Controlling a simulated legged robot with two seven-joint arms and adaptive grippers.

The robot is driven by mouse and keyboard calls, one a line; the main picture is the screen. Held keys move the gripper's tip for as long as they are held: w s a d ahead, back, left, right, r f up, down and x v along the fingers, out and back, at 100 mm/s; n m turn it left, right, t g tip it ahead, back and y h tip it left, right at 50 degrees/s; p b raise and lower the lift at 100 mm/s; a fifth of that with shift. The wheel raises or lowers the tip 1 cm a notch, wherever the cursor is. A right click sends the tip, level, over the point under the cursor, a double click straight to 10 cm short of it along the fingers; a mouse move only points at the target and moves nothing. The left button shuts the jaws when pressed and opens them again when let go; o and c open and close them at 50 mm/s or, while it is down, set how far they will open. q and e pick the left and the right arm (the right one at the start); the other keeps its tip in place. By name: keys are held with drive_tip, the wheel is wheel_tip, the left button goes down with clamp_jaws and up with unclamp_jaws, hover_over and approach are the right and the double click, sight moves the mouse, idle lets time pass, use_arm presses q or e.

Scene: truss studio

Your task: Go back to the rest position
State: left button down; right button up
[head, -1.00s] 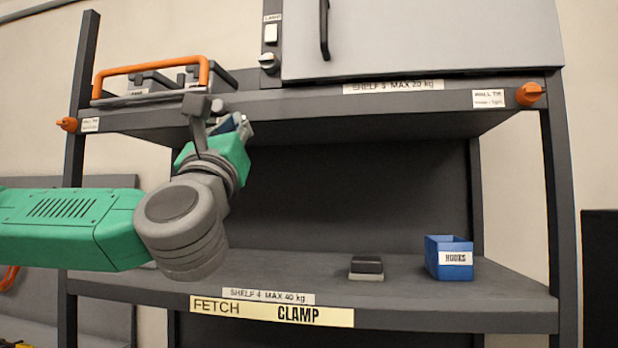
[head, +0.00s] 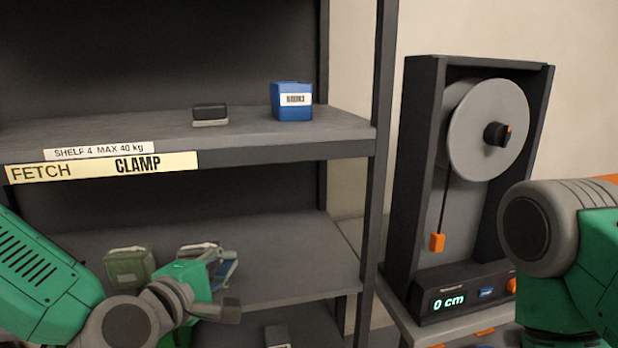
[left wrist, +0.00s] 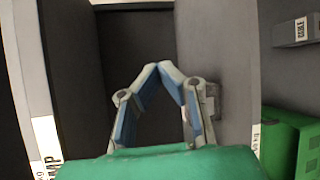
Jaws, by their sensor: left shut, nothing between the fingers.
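My left gripper (head: 224,264) is low in the head view, in front of the lower shelf, below the strip that reads FETCH CLAMP. In the left wrist view its two blue-and-grey fingers (left wrist: 158,70) meet at the tips with nothing between them. My right arm shows at the right edge of the head view, but its gripper is out of the picture.
A blue HOOKS bin (head: 292,103) and a small dark block (head: 210,114) stand on shelf 4 (head: 250,130). A green box (head: 128,266) sits on the lower shelf, beside my left gripper. A reel device (head: 478,130) reading 0 cm stands right of the rack.

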use_arm(q)
drive_tip(key=s+a+f+m+g, duration=0.1)
drive_tip(key=s+f+m+g, duration=0.25)
drive_tip(key=f, duration=0.45)
drive_tip(key=s+a+f+m+g+y, duration=0.1)
drive_tip(key=s+f+m+g, duration=0.1)
drive_tip(key=s+f, duration=0.45)
drive_tip(key=s+a+f+m+g, duration=0.1)
drive_tip(key=s+f+m+g, duration=0.15)
drive_tip(key=f, duration=0.65)
drive_tip(key=s+a+f+m+g+y, duration=0.1)
drive_tip(key=s+a+f+m+g, duration=0.1)
drive_tip(key=s, duration=0.4)
drive_tip(key=s+a+f+m+g+y, duration=0.1)
drive_tip(key=s+a+f+m+g, duration=0.1)
drive_tip(key=s+a+f+m, duration=0.2)
drive_tip(key=s+a+f+m+g+y+b, duration=0.1)
drive_tip(key=s+a+f+m+g+y, duration=0.1)
drive_tip(key=s+a+f, duration=0.3)
drive_tip(key=s+f+m, duration=0.1)
drive_tip(key=s, duration=0.3)
drive_tip(key=shift+s+a, duration=0.2)
drive_tip(key=shift+a, duration=0.05)
